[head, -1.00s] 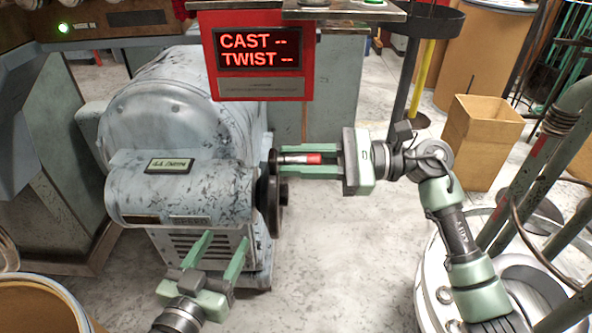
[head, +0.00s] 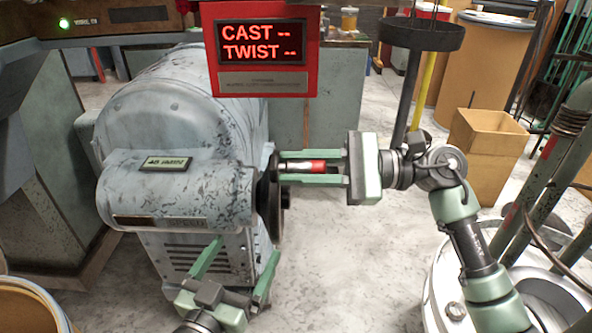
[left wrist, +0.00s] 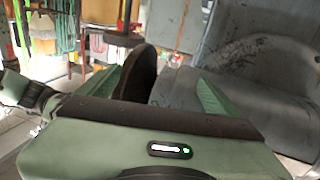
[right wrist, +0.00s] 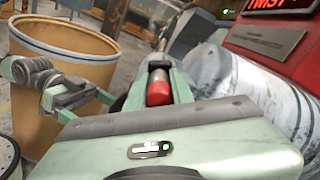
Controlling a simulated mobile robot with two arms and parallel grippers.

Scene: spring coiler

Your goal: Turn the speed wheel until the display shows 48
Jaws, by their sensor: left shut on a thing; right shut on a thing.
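The dark speed wheel (head: 268,211) is on the right end of the grey machine's cylindrical housing (head: 180,193); it also shows in the left wrist view (left wrist: 138,75). Its crank handle with a red end (head: 318,166) points right. My right gripper (head: 312,168) is shut on this handle, its fingers along both sides; the red end shows in the right wrist view (right wrist: 158,90). Contact there is hard to see. The small display (head: 167,163) on the housing is unreadable.
A red panel (head: 261,85) above the machine reads CAST -- and TWIST --. A cardboard box (head: 487,140) and a pole stand (head: 408,95) are behind my right arm. A drum (head: 30,310) stands at the lower left. Floor is clear right of the machine.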

